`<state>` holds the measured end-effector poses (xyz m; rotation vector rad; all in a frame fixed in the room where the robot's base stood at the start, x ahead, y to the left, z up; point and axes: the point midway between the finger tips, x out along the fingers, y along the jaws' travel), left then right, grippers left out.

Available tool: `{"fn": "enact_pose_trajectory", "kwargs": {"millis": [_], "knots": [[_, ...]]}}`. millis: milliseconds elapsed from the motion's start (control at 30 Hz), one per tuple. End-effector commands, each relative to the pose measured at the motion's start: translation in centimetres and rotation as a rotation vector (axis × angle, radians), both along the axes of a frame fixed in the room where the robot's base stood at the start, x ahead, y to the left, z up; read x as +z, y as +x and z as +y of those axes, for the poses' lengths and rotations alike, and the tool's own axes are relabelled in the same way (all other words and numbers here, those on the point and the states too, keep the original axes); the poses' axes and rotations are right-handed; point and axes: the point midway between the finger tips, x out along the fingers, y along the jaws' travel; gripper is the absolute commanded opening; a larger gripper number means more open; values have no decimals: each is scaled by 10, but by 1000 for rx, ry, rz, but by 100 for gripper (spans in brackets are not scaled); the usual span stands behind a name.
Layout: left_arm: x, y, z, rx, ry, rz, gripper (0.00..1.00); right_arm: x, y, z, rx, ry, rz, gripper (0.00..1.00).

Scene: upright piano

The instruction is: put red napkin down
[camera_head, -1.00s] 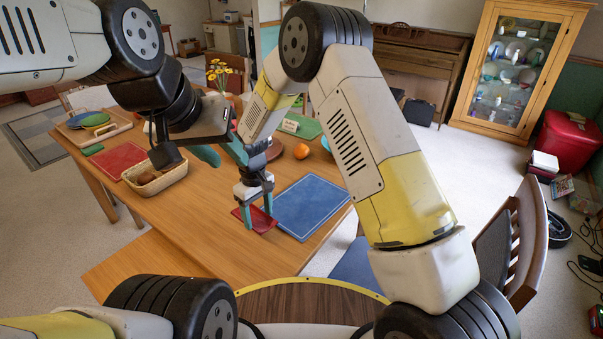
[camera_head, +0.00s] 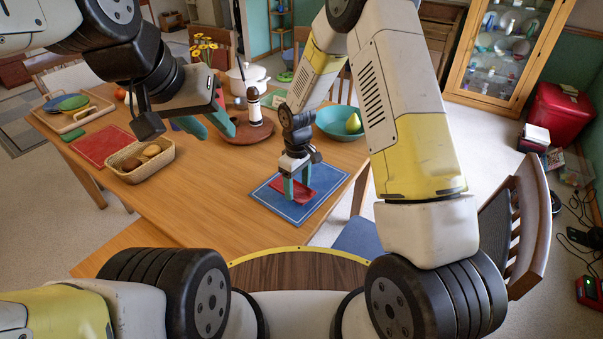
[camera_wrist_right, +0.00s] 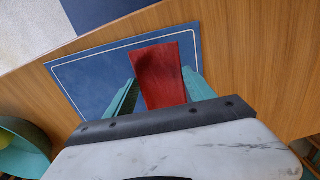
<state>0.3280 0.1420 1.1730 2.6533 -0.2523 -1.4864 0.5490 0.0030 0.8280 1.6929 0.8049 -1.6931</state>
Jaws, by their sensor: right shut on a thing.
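The red napkin (camera_head: 306,194) is a small dark red folded cloth over the blue placemat (camera_head: 323,181). My right gripper (camera_head: 296,191) points down and is shut on the napkin. In the right wrist view the napkin (camera_wrist_right: 158,70) sticks out between the two teal fingers, over the blue placemat (camera_wrist_right: 90,79). I cannot tell whether it touches the mat or hangs just above it. My left gripper (camera_head: 208,121) is open and empty, above the table behind the bread basket.
The wooden table (camera_head: 205,200) is clear in front. A bread basket (camera_head: 140,165) and a red placemat (camera_head: 101,145) lie to the left. A teal bowl (camera_head: 335,124) with a pear stands behind the blue placemat. A white pot (camera_head: 245,80) stands at the back.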

Motion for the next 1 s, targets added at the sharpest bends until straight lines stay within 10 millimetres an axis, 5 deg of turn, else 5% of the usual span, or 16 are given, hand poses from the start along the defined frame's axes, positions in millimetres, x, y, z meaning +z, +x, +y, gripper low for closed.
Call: {"fn": "enact_pose_trajectory", "kwargs": {"millis": [167, 400, 767, 800, 867, 1000], "knots": [[0, 0, 0, 0, 0, 0, 36, -2, 2, -16, -3, -1, 1, 26], [0, 0, 0, 0, 0, 0, 36, -36, 2, -14, -1, -1, 1, 26], [0, 0, 0, 0, 0, 0, 36, -40, 2, -14, -1, 0, 0, 26], [0, 0, 0, 0, 0, 0, 36, -39, 2, -14, -1, 0, 0, 71], [0, 0, 0, 0, 0, 0, 36, -39, 2, -14, -1, 0, 0, 83], [0, 0, 0, 0, 0, 0, 36, -39, 2, -14, -1, 0, 0, 85]]}}
